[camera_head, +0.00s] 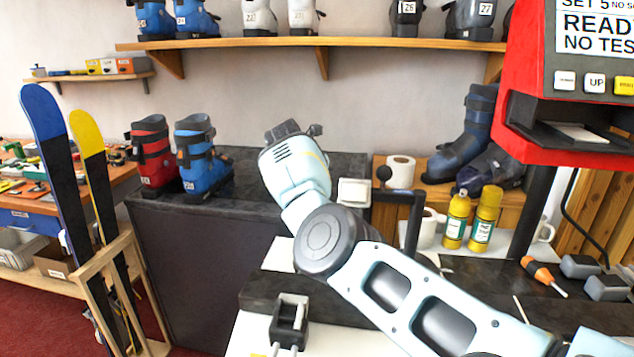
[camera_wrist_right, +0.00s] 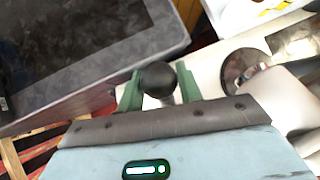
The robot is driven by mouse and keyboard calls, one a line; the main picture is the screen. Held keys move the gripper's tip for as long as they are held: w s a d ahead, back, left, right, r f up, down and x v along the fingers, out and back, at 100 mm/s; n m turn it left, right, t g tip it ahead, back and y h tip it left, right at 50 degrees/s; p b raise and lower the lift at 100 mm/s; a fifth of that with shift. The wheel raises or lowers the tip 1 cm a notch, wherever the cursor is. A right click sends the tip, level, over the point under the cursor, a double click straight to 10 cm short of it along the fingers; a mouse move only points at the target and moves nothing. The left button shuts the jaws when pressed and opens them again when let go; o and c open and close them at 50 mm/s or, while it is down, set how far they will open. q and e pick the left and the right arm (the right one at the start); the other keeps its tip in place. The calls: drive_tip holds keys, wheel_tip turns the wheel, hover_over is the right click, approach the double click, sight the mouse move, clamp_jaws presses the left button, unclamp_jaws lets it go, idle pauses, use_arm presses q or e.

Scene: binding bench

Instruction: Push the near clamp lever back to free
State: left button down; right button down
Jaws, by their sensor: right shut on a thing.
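In the right wrist view, my right gripper (camera_wrist_right: 158,88) has its two green fingers on either side of a round black lever knob (camera_wrist_right: 157,77). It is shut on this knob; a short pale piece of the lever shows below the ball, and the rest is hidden. In the head view my right arm reaches across the bench, and its fingers and the held knob cannot be made out. Another view of a black ball knob (camera_head: 384,172) shows beside the arm; I cannot tell whether it is the same one. My left gripper is not in view.
A dark clamp block (camera_head: 289,322) stands on the bench's front left. Yellow bottles (camera_head: 456,220) and a paper roll (camera_head: 400,172) stand behind the arm. A red machine (camera_head: 540,120) overhangs at right. Skis in a wooden rack (camera_head: 105,262) stand at left.

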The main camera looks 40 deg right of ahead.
drive_tip(key=shift+s+a+f, duration=0.1)
drive_tip(key=shift+a+f, duration=0.1)
drive_tip(key=shift+f, duration=0.3)
drive_tip(key=shift+a+f, duration=0.15)
drive_tip(key=shift+f, duration=0.3)
drive_tip(key=c, duration=1.3)
unclamp_jaws()
drive_tip(key=o, duration=0.3)
drive_tip(key=shift+d+r, duration=0.1)
drive_tip(key=shift+r, duration=0.1)
drive_tip(key=shift+o, duration=0.2)
drive_tip(key=shift+d+r, duration=0.1)
drive_tip(key=shift+r, duration=0.1)
drive_tip(key=shift+r, duration=0.1)
drive_tip(key=shift+a+r, duration=0.2)
drive_tip(key=shift+r, duration=0.05)
drive_tip(key=v, duration=0.7)
drive_tip(key=shift+p, duration=0.35)
